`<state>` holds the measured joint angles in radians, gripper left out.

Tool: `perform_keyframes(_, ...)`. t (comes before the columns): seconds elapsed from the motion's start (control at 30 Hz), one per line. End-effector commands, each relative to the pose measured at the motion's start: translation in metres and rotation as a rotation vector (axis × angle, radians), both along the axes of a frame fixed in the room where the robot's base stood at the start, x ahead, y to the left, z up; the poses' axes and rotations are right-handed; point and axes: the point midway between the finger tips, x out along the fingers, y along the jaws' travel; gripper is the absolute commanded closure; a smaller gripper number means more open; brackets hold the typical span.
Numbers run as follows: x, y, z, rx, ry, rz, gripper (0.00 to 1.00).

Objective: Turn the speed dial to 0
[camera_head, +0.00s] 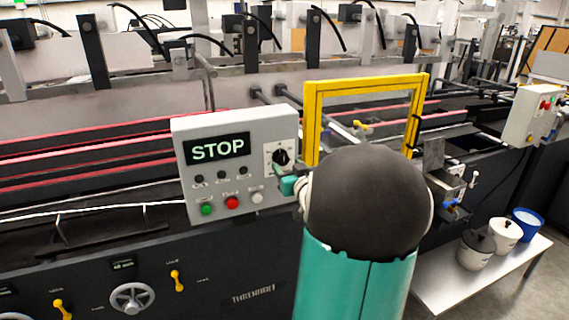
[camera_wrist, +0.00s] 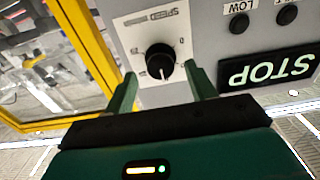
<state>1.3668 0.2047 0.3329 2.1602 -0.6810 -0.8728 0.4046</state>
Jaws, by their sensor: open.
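The speed dial (camera_wrist: 160,62) is a round black knob with a white pointer line, on a white plate marked SPEED, seen upside down in the wrist view. In the head view the dial (camera_head: 281,157) sits at the right side of the grey control box (camera_head: 240,122). My gripper (camera_wrist: 160,82) is open, with one green finger on each side of the dial and a visible gap to the knob. I cannot tell whether the fingertips reach past the knob's face. In the head view my arm hides most of the gripper.
The control box has a STOP display (camera_head: 217,149), black knobs, and green, red (camera_head: 232,203) and white buttons. A yellow guard frame (camera_head: 313,120) stands just right of the box. Pots (camera_head: 503,235) stand on a white bench (camera_head: 440,278) at lower right.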

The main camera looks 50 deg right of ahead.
Motion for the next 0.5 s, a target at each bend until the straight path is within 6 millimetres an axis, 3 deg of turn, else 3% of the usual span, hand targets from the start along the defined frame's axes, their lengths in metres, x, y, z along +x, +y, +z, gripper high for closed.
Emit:
perform_keyframes(0.2, 0.023, -0.013, -0.001, 0.001, 0.0, 0.001, 0.44)
perform_keyframes(0.5, 0.026, -0.015, 0.0, 0.0, 0.0, 0.0, 0.44)
